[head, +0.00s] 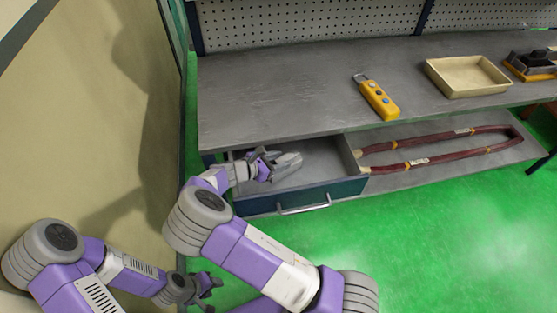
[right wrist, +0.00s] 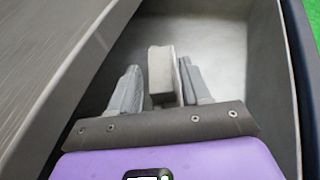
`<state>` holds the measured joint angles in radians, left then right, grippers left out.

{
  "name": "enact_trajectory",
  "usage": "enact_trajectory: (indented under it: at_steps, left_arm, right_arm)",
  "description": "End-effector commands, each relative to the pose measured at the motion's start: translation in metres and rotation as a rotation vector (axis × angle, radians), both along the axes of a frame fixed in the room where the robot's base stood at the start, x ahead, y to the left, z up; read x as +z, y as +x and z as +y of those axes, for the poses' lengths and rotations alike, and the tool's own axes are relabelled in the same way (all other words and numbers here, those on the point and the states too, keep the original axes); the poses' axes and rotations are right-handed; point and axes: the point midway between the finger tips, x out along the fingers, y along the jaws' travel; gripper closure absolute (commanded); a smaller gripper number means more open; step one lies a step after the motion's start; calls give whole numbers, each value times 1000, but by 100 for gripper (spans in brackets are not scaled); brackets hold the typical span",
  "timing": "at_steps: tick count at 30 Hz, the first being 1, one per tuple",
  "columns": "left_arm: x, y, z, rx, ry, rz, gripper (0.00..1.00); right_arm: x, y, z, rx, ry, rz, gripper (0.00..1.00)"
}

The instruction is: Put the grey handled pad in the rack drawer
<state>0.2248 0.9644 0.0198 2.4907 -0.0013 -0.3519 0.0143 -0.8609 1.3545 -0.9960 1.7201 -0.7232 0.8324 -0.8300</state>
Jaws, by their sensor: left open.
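The rack drawer (head: 343,188) is pulled out under the left end of the bench. My right gripper (head: 286,163) reaches down inside it. In the right wrist view, the grey handled pad (right wrist: 160,72) stands between the two fingers of my right gripper (right wrist: 162,85). My left gripper (head: 206,286) is open and empty, low over the floor at the lower left.
The bench top (head: 290,85) overhangs the back of the drawer. On it are a yellow control pendant (head: 377,97), a cream tray (head: 466,76) and a black and yellow tool (head: 535,65). A dark red cable loop (head: 440,138) lies on the shelf right of the drawer. A beige panel (head: 95,110) stands left.

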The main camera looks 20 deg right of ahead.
Motion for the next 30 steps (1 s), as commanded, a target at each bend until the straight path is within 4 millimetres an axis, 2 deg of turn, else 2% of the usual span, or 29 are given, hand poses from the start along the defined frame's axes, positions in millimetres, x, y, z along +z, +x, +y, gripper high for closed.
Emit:
enact_trajectory:
  at_steps: [1, 2, 13, 17, 24, 30]
  left_arm:
    - [0, 0, 0, 0, 0, 0, 57]
    - [0, 0, 0, 0, 0, 0, 57]
    - [2, 0, 0, 0, 0, 0, 57]
    - [7, 0, 0, 0, 0, 0, 57]
    - [20, 0, 0, 0, 0, 0, 57]
    - [26, 0, 0, 0, 0, 0, 57]
  right_arm:
    - [0, 0, 0, 0, 0, 0, 45]
    - [0, 0, 0, 0, 0, 0, 41]
    - [6, 0, 0, -1, 1, -2, 41]
    - [14, -2, 20, 2, 3, -2, 41]
    - [35, -10, 68, 3, 2, -2, 41]
    - [46, -15, 98, 0, 2, -2, 41]
